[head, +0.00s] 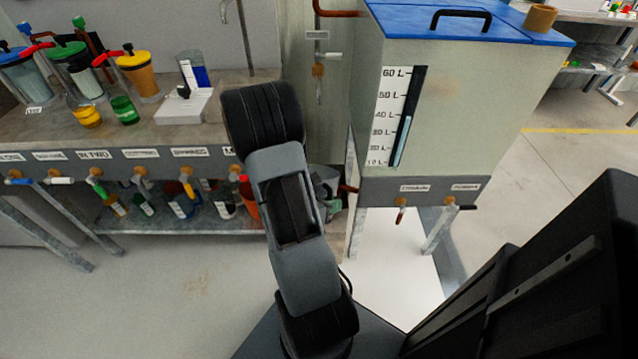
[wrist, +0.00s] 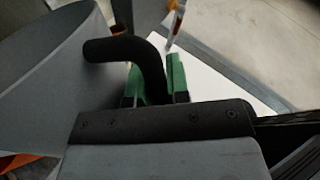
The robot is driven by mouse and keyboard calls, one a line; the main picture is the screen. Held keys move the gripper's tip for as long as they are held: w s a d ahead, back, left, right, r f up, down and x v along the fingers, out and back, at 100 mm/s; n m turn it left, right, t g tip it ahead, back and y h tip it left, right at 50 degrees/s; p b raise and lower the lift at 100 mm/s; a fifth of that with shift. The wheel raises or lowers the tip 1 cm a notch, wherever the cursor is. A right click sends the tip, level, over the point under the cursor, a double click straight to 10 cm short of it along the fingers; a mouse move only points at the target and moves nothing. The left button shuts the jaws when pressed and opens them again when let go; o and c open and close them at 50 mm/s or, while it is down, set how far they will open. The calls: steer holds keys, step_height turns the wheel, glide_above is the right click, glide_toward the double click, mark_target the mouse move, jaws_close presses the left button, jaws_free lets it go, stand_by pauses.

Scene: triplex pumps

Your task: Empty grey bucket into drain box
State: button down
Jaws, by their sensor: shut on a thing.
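The grey bucket (wrist: 48,75) fills the left of the wrist view, close to the camera and seen from its side. Its black curved handle (wrist: 112,49) runs between the green finger pads of my gripper (wrist: 156,82), which is shut on it. The inside of the bucket does not show, so I cannot tell what is in it. In the head view my arm hides the gripper and most or all of the bucket. I cannot make out a drain box for sure in either view.
A tank (head: 455,105) with a blue lid (head: 465,22) and a level scale stands on legs right of my arm. A bench (head: 150,132) with jars and taps is at the left, bottles on its lower shelf (head: 190,228). Open floor (head: 170,290) lies in front.

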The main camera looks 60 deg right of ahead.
mark_target(335, 179)
steer(key=d+p, duration=0.1)
steer(key=w+d+r+n+y+p, duration=0.1)
steer(key=shift+w+r+p, duration=0.1)
steer(key=shift+p, duration=0.25)
steer(key=shift+w+d+f+n+y+p, duration=0.2)
steer(key=shift+d+y+p, duration=0.25)
steer(key=shift+p, duration=0.3)
steer(key=shift+w+d+f+n+y+p, duration=0.2)
steer(key=shift+d+y+p, duration=0.25)
steer(key=shift+p, duration=0.3)
steer(key=shift+w+d+f+n+y+p, duration=0.1)
steer(key=shift+w+d+n+y+p, duration=0.1)
steer(key=shift+d+n+y+p, duration=0.4)
steer(key=shift+w+d+r+g+y+p, duration=0.35)
steer(key=shift+d+g+p, duration=0.1)
steer(key=shift+p, duration=1.45)
steer(key=shift+w+d+n+y+p, duration=0.3)
steer(key=shift+d+p, duration=0.2)
steer(key=shift+p, duration=0.4)
steer(key=shift+w+d+n+y+p, duration=0.2)
steer(key=shift+d+y+p, duration=0.2)
steer(key=shift+p, duration=0.45)
steer(key=shift+w+d+n+g+y+p, duration=0.2)
steer(key=shift+w+d+y+p, duration=0.15)
steer(key=shift+d, duration=0.35)
steer(key=shift+w+d+n+g+y+p, duration=0.1)
steer(key=shift+w+d+n+y+p, duration=0.25)
steer(key=shift+d, duration=0.3)
stand_by(0.3)
